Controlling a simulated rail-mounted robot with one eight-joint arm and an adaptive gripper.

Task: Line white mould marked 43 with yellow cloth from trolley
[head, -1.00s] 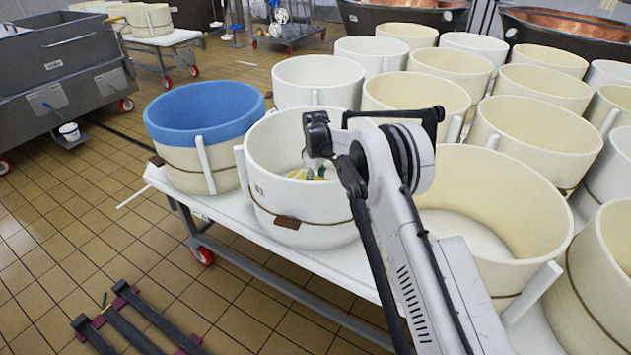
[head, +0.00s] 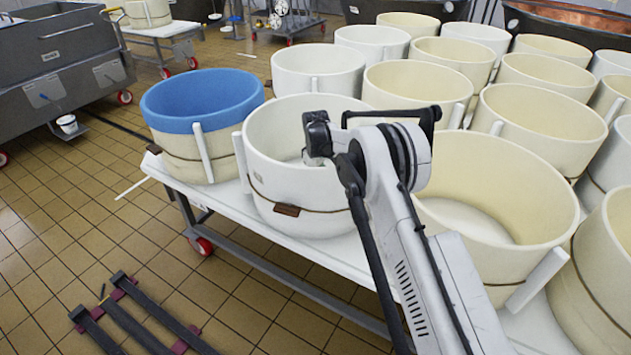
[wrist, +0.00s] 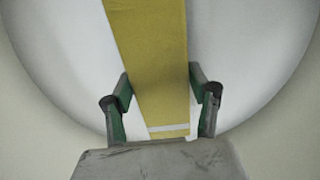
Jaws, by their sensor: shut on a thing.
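A yellow cloth (wrist: 148,45) shows in the wrist view as a long flat strip with a white stripe near its lower end. My gripper (wrist: 160,85) has a finger on each side of the strip and is shut on it. Behind the cloth is the round pale inside of a mould (wrist: 240,60). In the head view my wrist reaches over the rim into a white mould (head: 285,175) with a brown block on its front. My fingers and the cloth are hidden there. I cannot read a number on the mould.
A blue-lined mould (head: 203,105) stands close on the left. Cream and white moulds (head: 490,190) crowd the right and back of the white table (head: 260,235). Dark bars (head: 135,320) lie low at the front left. Tiled floor is open at left.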

